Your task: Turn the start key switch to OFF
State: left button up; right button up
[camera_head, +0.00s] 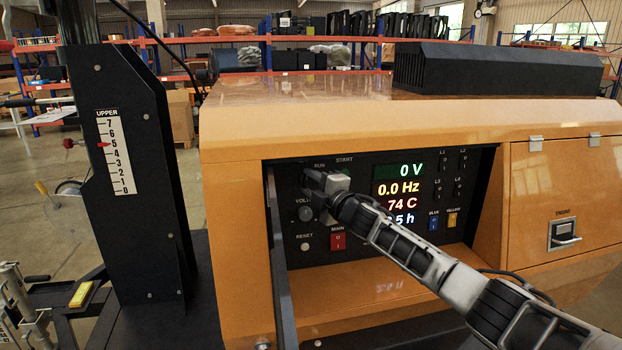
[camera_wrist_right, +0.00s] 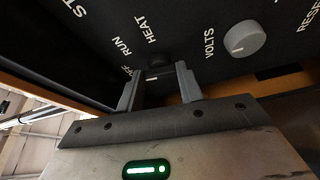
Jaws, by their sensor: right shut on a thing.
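The control panel (camera_head: 370,235) is a dark recess in an orange machine body. The start key switch (camera_wrist_right: 159,61) is a dark knob in the right wrist view, beside the labels OFF, RUN and HEAT. In the head view my right gripper hides it, below the words RUN and START. My right gripper (camera_wrist_right: 158,80) is at the panel, with its two fingers on either side of the switch, shut on it. It also shows in the head view (camera_head: 308,181). The exact angle of the key cannot be read. My left gripper is not in view.
The VOLTS knob (camera_wrist_right: 244,38) is close beside the fingers. The red MAIN switch (camera_head: 338,240) and RESET button (camera_head: 305,247) sit lower. Lit readouts (camera_head: 398,188) are to the right. An open panel door (camera_head: 279,265) stands edge-on at the recess's left.

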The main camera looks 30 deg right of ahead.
jog(key=shift+n+g, duration=0.3)
jog(key=shift+n, duration=0.5)
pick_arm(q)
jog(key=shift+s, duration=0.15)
pick_arm(e)
jog(key=o, duration=1)
pick_arm(q)
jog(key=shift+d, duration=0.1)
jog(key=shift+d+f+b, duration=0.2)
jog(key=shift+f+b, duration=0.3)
jog(key=shift+b, duration=0.6)
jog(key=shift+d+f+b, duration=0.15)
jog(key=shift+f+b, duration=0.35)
jog(key=shift+b, duration=0.55)
pick_arm(e)
jog(key=shift+s+d+r, duration=0.1)
jog(key=shift+s+d, duration=0.25)
jog(key=shift+s, duration=2.3)
jog(key=shift+s+d+f, duration=0.1)
jog(key=shift+s+d, duration=0.3)
jog(key=shift+s, duration=2.2)
jog(key=shift+s+d+r, duration=0.1)
jog(key=shift+s+d, duration=0.25)
jog(key=shift+s, duration=2.3)
